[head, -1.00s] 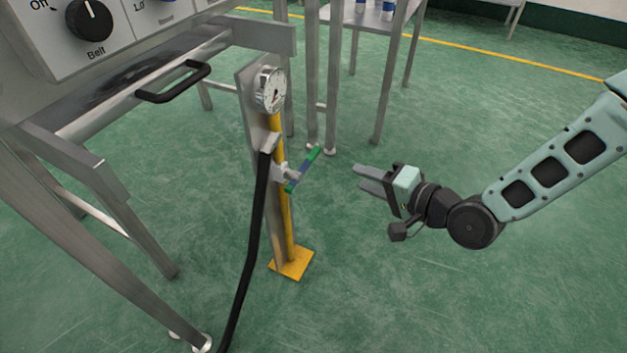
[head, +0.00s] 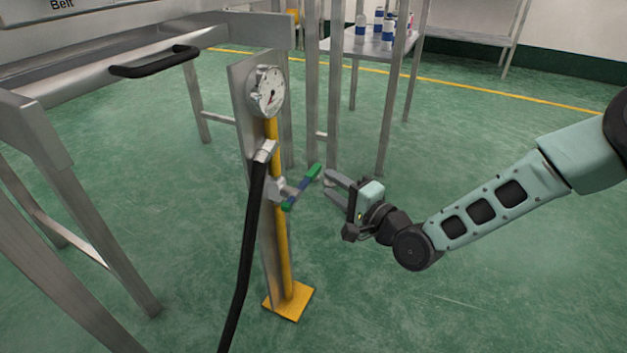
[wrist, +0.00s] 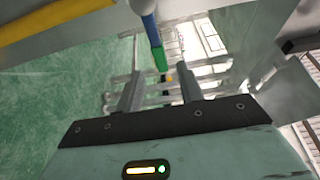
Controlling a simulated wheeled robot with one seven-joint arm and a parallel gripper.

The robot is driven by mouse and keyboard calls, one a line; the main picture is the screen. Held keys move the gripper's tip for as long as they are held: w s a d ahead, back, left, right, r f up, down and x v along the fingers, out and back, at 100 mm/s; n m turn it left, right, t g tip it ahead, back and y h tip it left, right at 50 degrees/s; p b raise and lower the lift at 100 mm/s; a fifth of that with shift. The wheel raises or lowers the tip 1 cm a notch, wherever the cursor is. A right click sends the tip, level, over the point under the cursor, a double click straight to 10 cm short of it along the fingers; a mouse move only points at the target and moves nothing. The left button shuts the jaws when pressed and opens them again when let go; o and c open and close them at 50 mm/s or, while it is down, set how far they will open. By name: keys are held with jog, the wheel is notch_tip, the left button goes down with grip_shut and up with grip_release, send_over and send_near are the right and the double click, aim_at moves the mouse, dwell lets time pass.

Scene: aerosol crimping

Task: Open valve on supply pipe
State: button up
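The valve handle (head: 303,188), a blue lever with green ends, sits on a grey valve body (head: 277,187) on the yellow supply pipe (head: 281,235). It slants up to the right in the head view. My gripper (head: 331,187) is open and empty, just right of the handle and apart from it. In the wrist view the handle's blue and green end (wrist: 156,42) hangs between the two spread fingers (wrist: 157,85), ahead of them.
A black hose (head: 249,240) runs down left of the pipe. A metal machine frame with a black grab handle (head: 155,62) stands at left. A steel table (head: 350,45) with bottles is behind. Green floor right of the post is free.

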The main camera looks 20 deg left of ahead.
aim_at(316, 174)
jog(key=b+x, duration=0.2)
jog(key=x, duration=0.5)
grip_shut()
